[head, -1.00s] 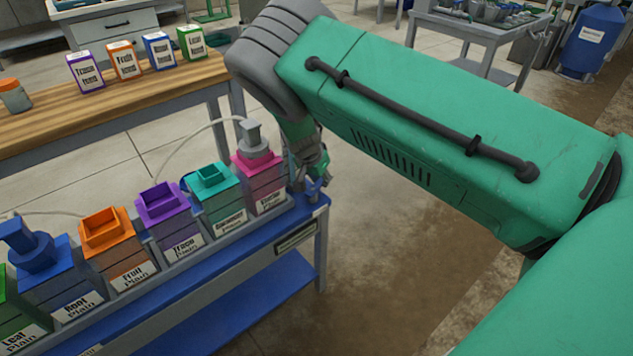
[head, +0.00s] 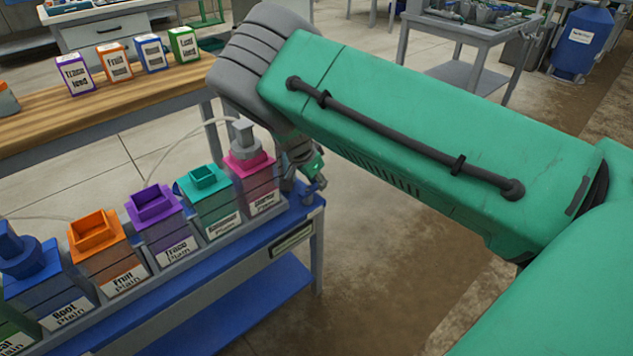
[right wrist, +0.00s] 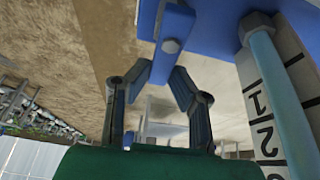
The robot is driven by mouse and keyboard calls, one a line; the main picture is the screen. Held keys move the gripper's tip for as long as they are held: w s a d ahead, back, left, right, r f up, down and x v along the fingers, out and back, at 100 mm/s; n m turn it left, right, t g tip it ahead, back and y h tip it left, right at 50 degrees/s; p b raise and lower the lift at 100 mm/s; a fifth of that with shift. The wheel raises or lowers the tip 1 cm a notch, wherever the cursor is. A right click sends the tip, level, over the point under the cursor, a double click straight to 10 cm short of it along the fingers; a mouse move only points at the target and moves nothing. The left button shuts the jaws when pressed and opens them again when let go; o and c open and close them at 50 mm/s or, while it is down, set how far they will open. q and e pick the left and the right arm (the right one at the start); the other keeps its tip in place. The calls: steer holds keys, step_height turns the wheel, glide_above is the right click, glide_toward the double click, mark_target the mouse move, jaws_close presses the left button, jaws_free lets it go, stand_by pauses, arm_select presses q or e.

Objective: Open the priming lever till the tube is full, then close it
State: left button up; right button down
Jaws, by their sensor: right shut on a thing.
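My right gripper (head: 314,176) is low beside the far right end of the blue bench, partly hidden under my own arm. In the right wrist view its two fingers (right wrist: 161,77) close in around a blue part with a grey round bolt (right wrist: 170,46), which looks like the priming lever (right wrist: 166,22). The exact contact is partly hidden. To the right stands a pale blue tube (right wrist: 272,75) beside a white scale (right wrist: 262,125) with black marks 1 and 2. I cannot tell a liquid level in the tube. My left gripper is not in view.
A row of coloured bottles, with pink (head: 262,190), teal (head: 212,205), purple (head: 165,235) and orange (head: 110,262) ones, stands on the blue bench (head: 225,290). Small boxes stand on a wooden table (head: 110,100) behind. The floor right of the bench is clear.

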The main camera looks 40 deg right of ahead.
mark_target(303, 192)
steer(key=c, duration=1.4)
jaws_free()
steer(key=shift+w+a, duration=0.1)
steer(key=shift+c, duration=0.2)
steer(key=shift+r, duration=0.1)
steer(key=shift+a+r, duration=0.15)
steer(key=shift+r, duration=0.15)
steer(key=v, duration=1.1)
steer(key=shift+a, duration=0.1)
